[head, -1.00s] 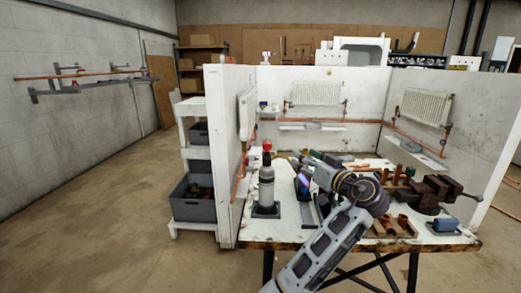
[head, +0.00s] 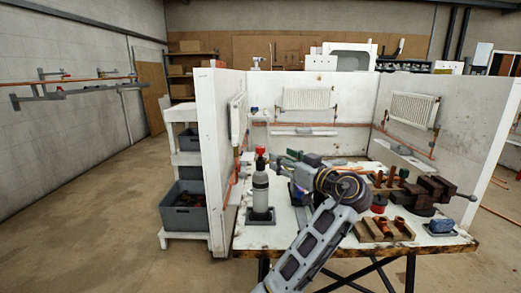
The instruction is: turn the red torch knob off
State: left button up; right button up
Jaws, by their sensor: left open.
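A grey torch cylinder (head: 260,190) stands upright on a dark base near the left front of the workbench. Its red knob (head: 260,151) sits at the top. My left gripper (head: 281,169) is right of the cylinder, near the height of its neck, and looks apart from it. The gripper is open, though its fingers are small and partly hidden by my wrist. My right gripper is out of view.
The workbench (head: 248,243) also carries a brown vise (head: 436,190), a wooden block with copper fittings (head: 366,232), a blue item (head: 441,226) and a red round piece (head: 379,206). White bay walls (head: 212,150) enclose the back and sides. A grey crate (head: 185,212) is left.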

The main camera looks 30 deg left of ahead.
aim_at(263, 150)
pick_arm(q)
jog(key=x, duration=1.2)
jog(key=shift+w+a+b, duration=0.1)
jog(key=shift+a+b, duration=0.05)
jog(key=shift+b, duration=0.2)
jog(key=c, duration=1)
